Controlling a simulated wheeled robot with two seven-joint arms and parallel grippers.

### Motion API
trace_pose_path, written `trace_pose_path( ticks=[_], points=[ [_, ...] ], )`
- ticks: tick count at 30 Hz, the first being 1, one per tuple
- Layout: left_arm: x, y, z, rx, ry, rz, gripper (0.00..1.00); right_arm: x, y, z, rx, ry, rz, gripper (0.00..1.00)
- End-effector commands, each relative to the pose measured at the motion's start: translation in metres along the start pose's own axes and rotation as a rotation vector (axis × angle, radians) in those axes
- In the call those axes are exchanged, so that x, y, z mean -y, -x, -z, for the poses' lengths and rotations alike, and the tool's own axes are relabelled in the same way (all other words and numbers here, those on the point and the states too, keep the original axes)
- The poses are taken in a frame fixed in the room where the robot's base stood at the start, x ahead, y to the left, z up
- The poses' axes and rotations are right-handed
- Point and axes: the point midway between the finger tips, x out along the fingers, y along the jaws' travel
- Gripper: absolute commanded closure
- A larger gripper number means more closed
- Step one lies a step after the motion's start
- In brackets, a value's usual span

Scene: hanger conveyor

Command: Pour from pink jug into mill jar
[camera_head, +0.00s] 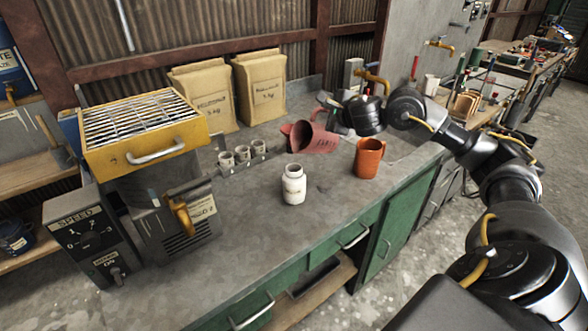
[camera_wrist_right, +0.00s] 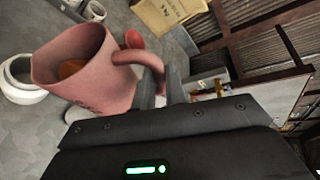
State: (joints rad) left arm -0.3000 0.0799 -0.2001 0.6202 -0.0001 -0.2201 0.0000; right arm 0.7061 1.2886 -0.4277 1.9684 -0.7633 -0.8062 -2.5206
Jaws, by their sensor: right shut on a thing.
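The pink jug (camera_head: 312,136) is in the air above the bench, tilted with its mouth to the left. My right gripper (camera_head: 328,106) is shut on its handle; the wrist view shows the fingers (camera_wrist_right: 162,88) at the handle (camera_wrist_right: 140,58). Through the jug's mouth (camera_wrist_right: 75,65) something orange-brown shows inside. The white mill jar (camera_head: 293,186) stands upright and open on the bench, below and slightly left of the jug, apart from it. A white rim, probably the jar's (camera_wrist_right: 18,88), shows left of the jug in the wrist view. My left gripper is not in view.
An orange jug (camera_head: 368,160) stands on the bench right of the jar. Several small cups in a rack (camera_head: 242,158) stand behind left. A yellow-topped machine (camera_head: 145,130) fills the left end, and two paper sacks (camera_head: 260,88) stand at the back. The bench front (camera_head: 240,245) is clear.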

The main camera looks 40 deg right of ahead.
Motion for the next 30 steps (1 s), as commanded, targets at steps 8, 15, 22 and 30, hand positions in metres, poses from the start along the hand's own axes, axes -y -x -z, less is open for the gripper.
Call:
trace_pose_path(
  ticks=[8,15,22,30],
  points=[
    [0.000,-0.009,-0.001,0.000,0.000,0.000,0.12,-0.004,0.001,-0.006,-0.012,0.063,0.030,1.00],
    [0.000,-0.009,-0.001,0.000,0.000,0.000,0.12,-0.004,0.002,-0.008,-0.017,0.079,0.036,1.00],
    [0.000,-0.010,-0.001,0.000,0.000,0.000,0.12,-0.005,0.002,-0.008,-0.018,0.082,0.037,1.00],
    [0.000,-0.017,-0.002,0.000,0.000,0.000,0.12,-0.009,0.002,-0.011,-0.026,0.123,0.055,1.00]
  ],
)
